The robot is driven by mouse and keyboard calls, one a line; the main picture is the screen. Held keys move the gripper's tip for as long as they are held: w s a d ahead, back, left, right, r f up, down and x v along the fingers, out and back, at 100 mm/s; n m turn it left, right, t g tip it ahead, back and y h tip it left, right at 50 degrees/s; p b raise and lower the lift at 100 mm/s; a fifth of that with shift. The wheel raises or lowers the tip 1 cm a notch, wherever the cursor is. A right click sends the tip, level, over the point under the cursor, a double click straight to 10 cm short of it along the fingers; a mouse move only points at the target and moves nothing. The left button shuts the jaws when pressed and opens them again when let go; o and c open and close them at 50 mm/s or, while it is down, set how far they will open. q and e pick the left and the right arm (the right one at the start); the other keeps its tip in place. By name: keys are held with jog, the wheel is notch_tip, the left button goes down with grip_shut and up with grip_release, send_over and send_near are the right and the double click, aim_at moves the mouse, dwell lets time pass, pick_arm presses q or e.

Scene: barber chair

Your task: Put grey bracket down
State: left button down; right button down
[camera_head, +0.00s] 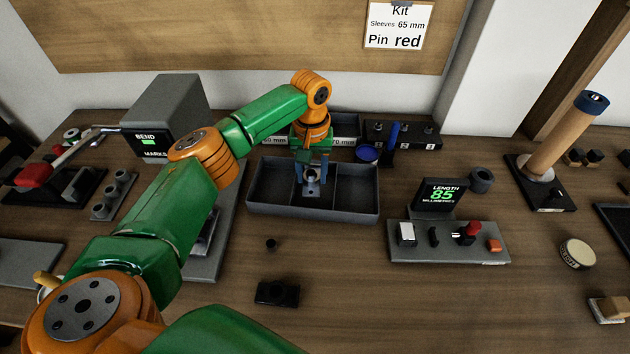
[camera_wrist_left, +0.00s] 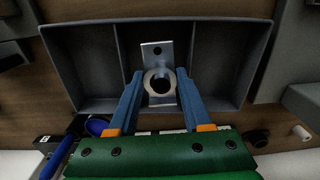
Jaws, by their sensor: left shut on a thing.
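The grey bracket (camera_wrist_left: 158,62) is a flat metal plate with a small hole near one end and a round ring on it. My left gripper (camera_wrist_left: 158,98) is shut on it, with a blue finger on either side of the ring. In the head view the left gripper (camera_head: 311,178) points down over the middle compartment of the dark grey tray (camera_head: 260,208), and the bracket (camera_head: 312,188) shows between its fingers. The tray (camera_wrist_left: 85,28) has three compartments. I cannot tell whether the bracket touches the tray floor. My right gripper is not in view.
A control panel (camera_head: 450,252) with a display reading 85 stands right of the tray. A blue round piece (camera_head: 367,153) and a black block with several knobs (camera_head: 402,135) sit behind it. Small dark parts (camera_head: 277,293) lie in front on the table.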

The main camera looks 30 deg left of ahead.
aim_at(315, 183)
pick_arm(q)
jog(key=shift+w+f, duration=0.25)
jog(key=shift+f, duration=0.15)
jog(key=shift+w+f, duration=0.15)
jog(key=shift+f, duration=0.8)
jog(key=shift+w+f, duration=0.15)
jog(key=shift+f, duration=0.75)
jog(key=shift+d+f, duration=0.1)
jog(key=shift+c, duration=1.7)
grip_release()
notch_tip(315, 183, up, 12)
